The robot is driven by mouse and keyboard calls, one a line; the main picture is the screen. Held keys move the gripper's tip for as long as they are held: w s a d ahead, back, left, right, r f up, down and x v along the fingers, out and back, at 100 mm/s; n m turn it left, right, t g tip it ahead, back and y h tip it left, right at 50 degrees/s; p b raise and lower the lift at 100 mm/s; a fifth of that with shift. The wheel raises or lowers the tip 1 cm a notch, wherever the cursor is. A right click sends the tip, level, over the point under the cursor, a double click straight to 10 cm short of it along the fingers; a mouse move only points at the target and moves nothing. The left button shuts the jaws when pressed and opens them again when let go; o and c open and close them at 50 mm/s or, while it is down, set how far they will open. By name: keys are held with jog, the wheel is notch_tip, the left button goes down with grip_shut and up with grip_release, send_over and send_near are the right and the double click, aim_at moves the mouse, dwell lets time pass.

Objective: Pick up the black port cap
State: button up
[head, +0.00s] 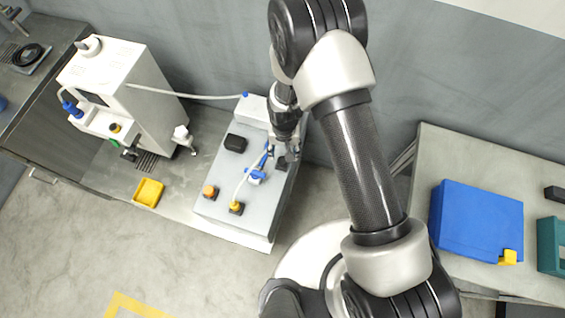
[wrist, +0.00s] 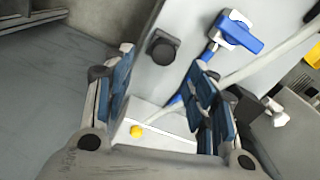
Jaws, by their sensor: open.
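A small black cap (wrist: 162,47) with a round end shows in the wrist view on the pale grey top of a box-shaped unit (head: 225,205). My gripper (wrist: 166,72) is open, with its two blue-padded fingers spread apart. The cap lies beyond the fingertips, in line with the gap between them, and no contact shows. In the head view my gripper (head: 283,152) is over the right part of the unit. A dark piece (head: 281,163) just below the fingers there seems to be the same cap, partly hidden.
A blue clamp (wrist: 235,32) with a pale tube lies close to the right finger. A white machine (head: 130,85) and yellow tray (head: 148,192) are left.

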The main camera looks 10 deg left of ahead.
aim_at(283, 159)
jog(key=f+b, duration=0.1)
jog(key=f, duration=0.4)
jog(key=f+b, duration=0.1)
jog(key=f, duration=0.1)
jog(key=shift+w+a+f+b, duration=0.1)
jog(key=shift+a+f+b, duration=0.15)
jog(key=shift+b, duration=0.1)
jog(key=c, duration=0.9)
jog(key=shift+r, duration=0.15)
